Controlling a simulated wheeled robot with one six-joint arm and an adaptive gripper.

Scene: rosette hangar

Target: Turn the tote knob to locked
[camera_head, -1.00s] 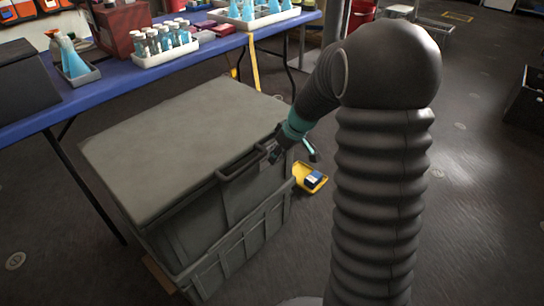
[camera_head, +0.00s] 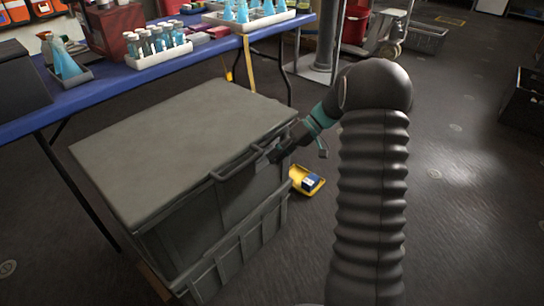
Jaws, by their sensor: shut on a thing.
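The grey-green tote (camera_head: 185,150) stands on the floor in the middle left, its lid closed. A bar handle (camera_head: 235,165) runs along the upper edge of its front side. My gripper (camera_head: 272,157) is at the right part of that front side, just below the lid edge and beside the handle's right end. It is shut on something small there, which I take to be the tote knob. The knob itself is hidden by the gripper, so its position cannot be read. My dark arm with a teal band reaches in from the right.
A blue table (camera_head: 100,90) with blue bottles (camera_head: 160,42) in a white rack stands behind the tote. A black crate (camera_head: 524,100) stands far right. The floor between is clear.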

